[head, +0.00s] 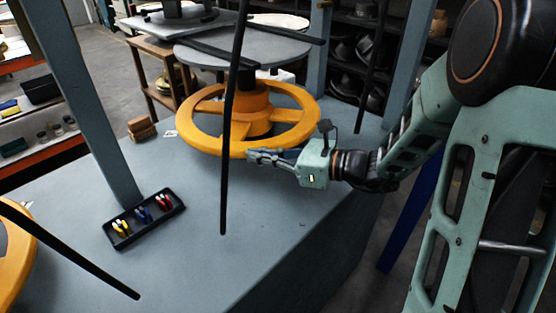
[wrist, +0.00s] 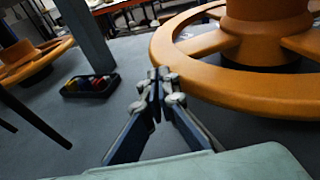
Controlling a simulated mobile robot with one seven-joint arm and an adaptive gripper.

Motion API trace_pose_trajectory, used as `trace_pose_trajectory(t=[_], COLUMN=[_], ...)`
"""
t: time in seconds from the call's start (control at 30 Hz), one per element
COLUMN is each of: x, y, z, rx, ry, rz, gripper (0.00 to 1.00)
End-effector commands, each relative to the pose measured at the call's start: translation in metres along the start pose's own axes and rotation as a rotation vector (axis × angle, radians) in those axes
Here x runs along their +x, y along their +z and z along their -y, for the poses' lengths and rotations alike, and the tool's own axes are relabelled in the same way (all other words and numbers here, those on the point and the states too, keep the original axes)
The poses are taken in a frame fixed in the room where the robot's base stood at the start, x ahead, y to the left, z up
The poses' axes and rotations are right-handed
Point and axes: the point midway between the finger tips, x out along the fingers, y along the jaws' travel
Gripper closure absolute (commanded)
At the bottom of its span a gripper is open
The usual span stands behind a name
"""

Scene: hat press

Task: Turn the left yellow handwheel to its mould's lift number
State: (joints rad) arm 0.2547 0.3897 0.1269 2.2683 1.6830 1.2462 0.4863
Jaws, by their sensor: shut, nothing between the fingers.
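One yellow handwheel (head: 15,250) is cut off by the left edge of the head view; it also shows at the left of the wrist view (wrist: 40,62). A second yellow handwheel (head: 290,130) lies flat under a round grey plate in the middle of the head view and fills the right of the wrist view (wrist: 230,72). My gripper (head: 252,156) is shut and empty, just outside the near rim of this second wheel. In the wrist view its fingertips (wrist: 160,80) are close to that rim; I cannot tell whether they touch. No lift number is readable.
A black tray (head: 145,218) with yellow, blue and red pieces lies on the blue-grey bench (head: 190,265). A grey post (head: 90,110) rises behind it. Dark rods (head: 229,150) cross the view. A brown brush-like block (head: 141,129) sits by the bench's far edge.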

Motion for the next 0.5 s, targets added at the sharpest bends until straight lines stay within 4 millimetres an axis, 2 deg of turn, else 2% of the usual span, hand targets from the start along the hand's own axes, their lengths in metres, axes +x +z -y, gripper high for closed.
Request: trace_pose_trajectory(t=[0.03,0.2,0.5], x=[0.011,0.035,0.048], y=[-0.001,-0.001,0.000], z=[-0.001,0.000,0.000], rx=[-0.001,0.000,0.000], ry=[0.004,0.002,-0.001], rz=[0.001,0.000,-0.001], gripper=[1.00,1.00,1.00])
